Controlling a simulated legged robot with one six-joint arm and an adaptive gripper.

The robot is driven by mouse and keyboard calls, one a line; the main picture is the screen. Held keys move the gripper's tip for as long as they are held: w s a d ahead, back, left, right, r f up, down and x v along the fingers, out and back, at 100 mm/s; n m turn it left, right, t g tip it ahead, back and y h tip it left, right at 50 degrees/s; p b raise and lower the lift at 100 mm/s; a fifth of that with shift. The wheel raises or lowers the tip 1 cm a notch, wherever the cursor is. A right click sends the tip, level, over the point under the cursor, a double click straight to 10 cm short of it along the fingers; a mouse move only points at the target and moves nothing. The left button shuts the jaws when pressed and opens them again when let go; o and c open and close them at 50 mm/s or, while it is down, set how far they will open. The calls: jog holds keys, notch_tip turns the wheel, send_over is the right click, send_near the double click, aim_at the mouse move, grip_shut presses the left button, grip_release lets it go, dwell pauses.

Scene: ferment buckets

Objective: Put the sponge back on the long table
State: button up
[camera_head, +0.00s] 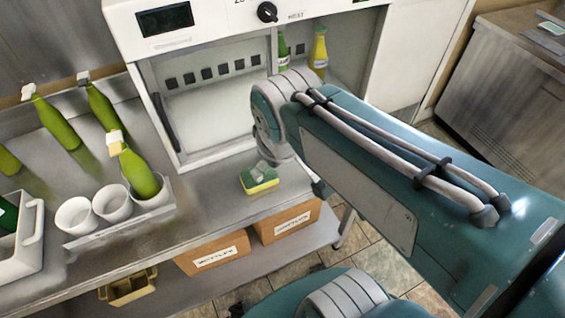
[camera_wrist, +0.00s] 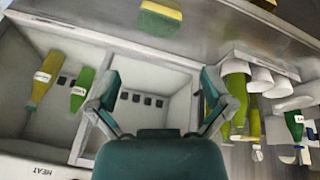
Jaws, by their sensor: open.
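The sponge (camera_head: 260,179), yellow and green, lies on the steel long table (camera_head: 215,213) in front of the open white cabinet. It also shows at the top of the wrist view (camera_wrist: 161,16), beyond my fingertips and apart from them. My gripper (camera_wrist: 160,88) is open in the wrist view, with nothing between its two teal fingers and the cabinet interior behind them. In the head view my arm hides most of the gripper, and a small grey shape overlaps the sponge's top; I cannot tell what it is.
The white cabinet (camera_head: 160,75) holds bottles (camera_head: 319,50) on its right side. Left of the sponge stand white cups (camera_head: 112,203) in a rack, one with a green bottle (camera_head: 138,172). Cardboard boxes (camera_head: 212,254) sit on the lower shelf. Bare tabletop surrounds the sponge.

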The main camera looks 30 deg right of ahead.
jog(key=s+m, duration=0.1)
jog(key=s+m+t, duration=0.1)
jog(key=s+m, duration=0.1)
jog(key=m, duration=0.1)
jog(key=shift+d+r+t+y, duration=0.15)
jog(key=shift+r+t+y, duration=0.15)
jog(key=shift+r, duration=0.1)
dwell(0.9)
